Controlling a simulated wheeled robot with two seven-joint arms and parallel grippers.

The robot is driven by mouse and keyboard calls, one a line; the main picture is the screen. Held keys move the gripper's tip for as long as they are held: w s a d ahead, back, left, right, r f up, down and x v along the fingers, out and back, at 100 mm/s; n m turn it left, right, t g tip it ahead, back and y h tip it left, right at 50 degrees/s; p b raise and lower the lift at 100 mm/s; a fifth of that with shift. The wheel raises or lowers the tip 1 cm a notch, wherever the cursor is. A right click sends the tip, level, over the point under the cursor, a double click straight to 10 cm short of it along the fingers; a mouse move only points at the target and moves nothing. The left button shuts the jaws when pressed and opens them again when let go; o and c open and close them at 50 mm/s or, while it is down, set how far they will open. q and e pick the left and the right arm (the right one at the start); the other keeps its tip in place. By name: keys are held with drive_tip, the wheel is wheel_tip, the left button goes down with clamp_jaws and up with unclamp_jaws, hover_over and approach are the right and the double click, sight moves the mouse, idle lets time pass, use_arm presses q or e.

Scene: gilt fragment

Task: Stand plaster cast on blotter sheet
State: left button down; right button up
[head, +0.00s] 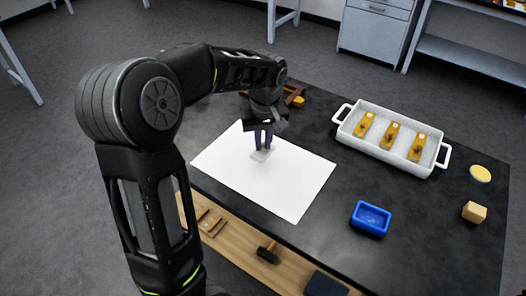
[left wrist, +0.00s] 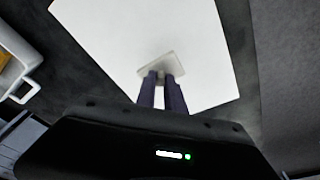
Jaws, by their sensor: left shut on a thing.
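The white blotter sheet (head: 300,185) lies flat on the dark table, and it fills much of the left wrist view (left wrist: 115,30). The plaster cast (head: 261,156) is a small pale slab over the sheet's upper left part; it also shows at the fingertips in the left wrist view (left wrist: 155,64). My left gripper (head: 264,147) points down from above, shut on the cast. The fingers hide part of the cast. I cannot tell whether its underside touches the sheet. My right gripper is not in view.
A white two-handled tray (head: 345,134) holds three gold pieces at the back right. A blue dish (head: 371,218), a tan block (head: 474,212) and a yellow disc (head: 480,173) stand on the right. A brown and orange object (head: 295,96) lies behind my gripper. A lower shelf holds a hammer (head: 268,252).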

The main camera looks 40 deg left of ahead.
sight(263, 151)
use_arm(q)
drive_tip(key=shift+f, duration=0.2)
drive_tip(key=shift+f, duration=1.8)
drive_tip(key=shift+f, duration=0.15)
drive_tip(key=c, duration=1.4)
unclamp_jaws()
drive_tip(key=shift+c, duration=0.2)
wheel_tip(263, 151, up, 12)
drive_tip(key=s+d, duration=0.1)
drive_tip(key=shift+d, duration=0.2)
drive_tip(key=shift+s, duration=0.1)
